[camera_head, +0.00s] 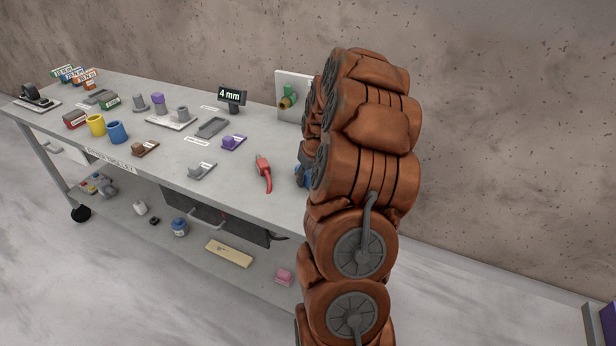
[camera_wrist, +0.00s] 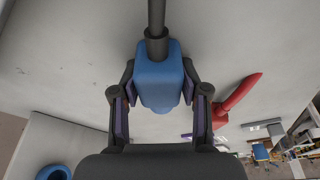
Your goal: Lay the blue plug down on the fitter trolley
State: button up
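The blue plug (camera_wrist: 159,78) is in the middle of the wrist view, with a dark collar and stem running to the top edge. My gripper (camera_wrist: 159,85) has a finger along each side of it, and the pads appear to press on its sides. In the head view a bit of blue (camera_head: 302,176) shows at the left edge of my arm, which hides the rest and my gripper. The fitter trolley (camera_head: 235,192) is a grey bench to the left. Whether the plug touches its top cannot be told.
Red-handled pliers (camera_head: 264,174) lie on the trolley close to the plug. A purple block (camera_head: 233,142), a grey piece (camera_head: 202,171) and blue (camera_head: 117,132) and yellow (camera_head: 96,125) cups stand farther left. A green fitting (camera_head: 288,97) sits on a wall plate. Bare top lies left of the pliers.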

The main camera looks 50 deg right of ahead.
jog(key=o, duration=0.4)
jog(key=shift+f, duration=0.3)
jog(key=shift+r, duration=0.1)
jog(key=shift+s+r, duration=0.1)
jog(key=shift+r, duration=0.4)
jog(key=v, duration=1.1)
